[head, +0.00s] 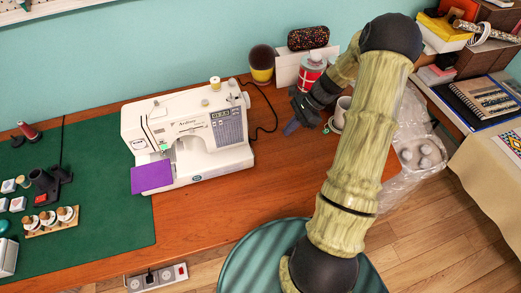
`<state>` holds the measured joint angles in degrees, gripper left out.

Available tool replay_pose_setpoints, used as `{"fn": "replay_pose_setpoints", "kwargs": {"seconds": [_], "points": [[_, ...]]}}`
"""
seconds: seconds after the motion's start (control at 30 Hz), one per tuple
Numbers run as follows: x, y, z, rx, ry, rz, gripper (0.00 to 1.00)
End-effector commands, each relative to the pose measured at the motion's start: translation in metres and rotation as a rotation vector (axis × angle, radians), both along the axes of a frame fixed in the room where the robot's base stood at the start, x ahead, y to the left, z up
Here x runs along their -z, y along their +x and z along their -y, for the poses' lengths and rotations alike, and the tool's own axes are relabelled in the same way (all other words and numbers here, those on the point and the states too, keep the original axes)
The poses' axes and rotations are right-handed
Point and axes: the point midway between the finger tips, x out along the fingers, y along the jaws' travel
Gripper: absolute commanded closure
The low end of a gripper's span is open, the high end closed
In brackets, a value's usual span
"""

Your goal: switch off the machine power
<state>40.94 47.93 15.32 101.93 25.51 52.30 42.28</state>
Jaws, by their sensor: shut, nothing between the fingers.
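The white sewing machine (190,135) stands on the wooden table, with its needle side to the left and a small display on its front right. A purple cloth (152,177) lies under its needle area. A black cord runs from behind its right end. I cannot make out a power switch on it; its right side faces mostly away. My gripper (290,128) is to the right of the machine, apart from it, over the table. Its fingers are shut and empty, pointing down and left. My arm hides part of the table behind it.
A cup (342,112) and a red tin (311,70) stand close behind and right of my gripper. A yellow-and-brown pot (262,64) is behind the machine. A power strip (157,278) is below the table's front edge. The wood right of the machine is mostly clear.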

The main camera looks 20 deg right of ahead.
Motion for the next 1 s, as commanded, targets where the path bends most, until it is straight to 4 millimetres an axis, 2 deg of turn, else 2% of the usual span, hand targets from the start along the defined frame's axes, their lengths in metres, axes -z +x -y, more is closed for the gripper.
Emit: {"fn": "replay_pose_setpoints", "kwargs": {"seconds": [0.17, 0.6, 0.8, 1.0], "points": [[0.018, 0.0, -0.016, -0.005, 0.003, -0.002, 1.0], [0.079, 0.0, -0.066, -0.014, 0.003, -0.002, 1.0], [0.081, 0.0, -0.093, -0.013, 0.001, -0.001, 1.0], [0.083, 0.001, -0.1, -0.009, -0.001, 0.0, 1.0]]}}
